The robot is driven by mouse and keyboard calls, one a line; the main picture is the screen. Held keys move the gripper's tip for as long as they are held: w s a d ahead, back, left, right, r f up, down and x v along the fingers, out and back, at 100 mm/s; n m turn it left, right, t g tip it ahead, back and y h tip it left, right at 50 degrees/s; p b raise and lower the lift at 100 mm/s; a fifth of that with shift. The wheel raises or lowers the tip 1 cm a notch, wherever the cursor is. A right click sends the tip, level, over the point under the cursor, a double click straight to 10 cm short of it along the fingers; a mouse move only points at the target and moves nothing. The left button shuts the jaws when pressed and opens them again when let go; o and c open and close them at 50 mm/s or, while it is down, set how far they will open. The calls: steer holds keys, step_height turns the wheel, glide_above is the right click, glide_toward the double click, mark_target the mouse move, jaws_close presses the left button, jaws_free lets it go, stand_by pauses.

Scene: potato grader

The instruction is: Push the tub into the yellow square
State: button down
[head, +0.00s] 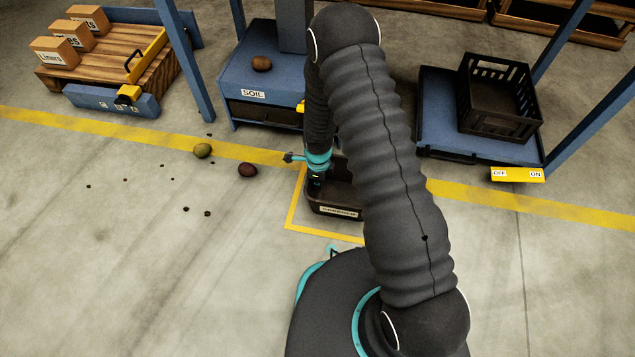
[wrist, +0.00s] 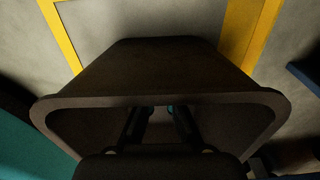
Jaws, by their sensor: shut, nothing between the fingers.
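The dark tub (head: 338,211) stands on the floor with a white label on its near side. The yellow square (head: 291,205) shows around its left and near sides; bare floor lies between the tub and those lines. My arm hides the tub's right part and the square's right side. My gripper (head: 316,182) is shut and points down at the tub's left end. In the wrist view the tub (wrist: 160,75) fills the middle, and my gripper (wrist: 155,110) is inside its rim. Whether the fingers touch a wall I cannot tell. Yellow lines show beyond the tub on both sides.
A long yellow floor line (head: 500,200) runs behind the tub. A blue SOIL stand (head: 253,95) and a blue platform with a black crate (head: 500,95) stand beyond it. Potatoes (head: 248,170) and small clods lie to the left. The near floor at left is mostly clear.

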mark_target(328, 196)
steer(key=d, duration=0.3)
steer(key=shift+s+d, duration=0.25)
steer(key=shift+s, duration=0.15)
step_height(328, 196, up, 10)
steer(key=p, duration=0.1)
steer(key=shift+d, duration=0.1)
